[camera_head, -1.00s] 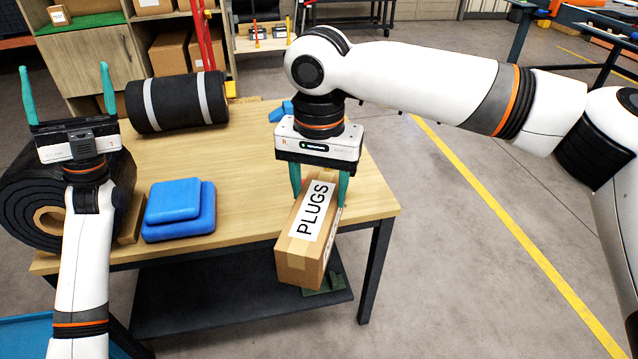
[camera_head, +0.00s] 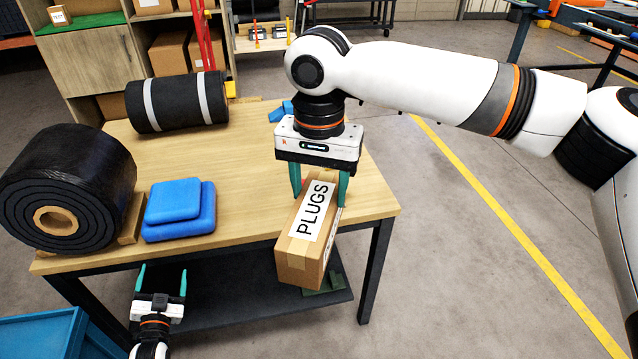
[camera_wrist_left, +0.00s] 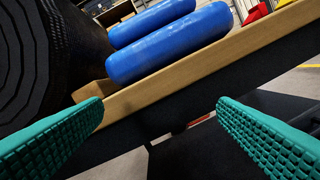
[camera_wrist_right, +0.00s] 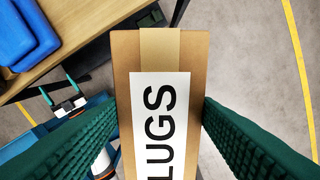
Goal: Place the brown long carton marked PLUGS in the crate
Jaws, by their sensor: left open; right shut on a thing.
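The brown long carton (camera_head: 300,245) with a white PLUGS label is at the right front of the table, its near end sticking out past the edge. My right gripper (camera_head: 320,190) is shut on the carton from above, a finger on each side; the right wrist view shows the carton (camera_wrist_right: 160,60) between both fingers. My left gripper (camera_head: 162,280) is open and empty, low in front of the table's front edge. In the left wrist view its fingers (camera_wrist_left: 160,125) are wide apart below the tabletop edge. A blue crate (camera_head: 45,340) shows partly at the bottom left corner.
The wooden table (camera_head: 250,150) holds a black roll (camera_head: 65,180) at left, a strapped black roll (camera_head: 178,102) at the back, and stacked blue pads (camera_head: 180,208). A dark lower shelf (camera_head: 230,300) lies under the tabletop. The floor right of the table is clear.

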